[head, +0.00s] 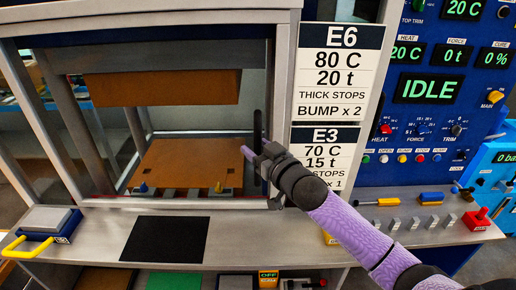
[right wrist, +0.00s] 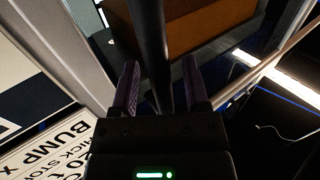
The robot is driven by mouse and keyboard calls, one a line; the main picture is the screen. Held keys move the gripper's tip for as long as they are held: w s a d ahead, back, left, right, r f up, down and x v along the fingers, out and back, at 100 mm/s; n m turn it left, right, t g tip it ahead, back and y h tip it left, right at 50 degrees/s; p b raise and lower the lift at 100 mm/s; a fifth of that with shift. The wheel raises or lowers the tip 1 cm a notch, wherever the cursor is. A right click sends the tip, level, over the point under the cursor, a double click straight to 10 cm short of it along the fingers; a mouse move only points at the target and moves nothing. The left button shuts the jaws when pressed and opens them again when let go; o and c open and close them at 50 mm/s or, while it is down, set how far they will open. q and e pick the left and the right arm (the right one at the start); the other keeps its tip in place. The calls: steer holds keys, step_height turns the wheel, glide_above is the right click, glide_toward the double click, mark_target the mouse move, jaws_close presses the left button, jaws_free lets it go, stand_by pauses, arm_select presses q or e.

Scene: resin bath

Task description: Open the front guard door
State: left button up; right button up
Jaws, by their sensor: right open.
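The front guard door (head: 171,205) spans the front of the press opening and looks shut; the platens show through it. Its dark upright handle bar (head: 257,128) is at the door's right side. My right gripper (head: 248,152) is at this handle, over the lower part of it. In the right wrist view the handle (right wrist: 153,35) runs between the two open fingers (right wrist: 159,65), with a gap seen on each side. Whether either finger touches it, I cannot tell. My left gripper is out of view.
Right of the door are a recipe placard (head: 335,75) and a blue control panel (head: 427,170) reading IDLE. The front ledge holds a black mat (head: 166,239), a block with yellow handles (head: 45,222) at the left, and small tools and blocks at the right.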

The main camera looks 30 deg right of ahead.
jaws_close()
stand_by(1.4)
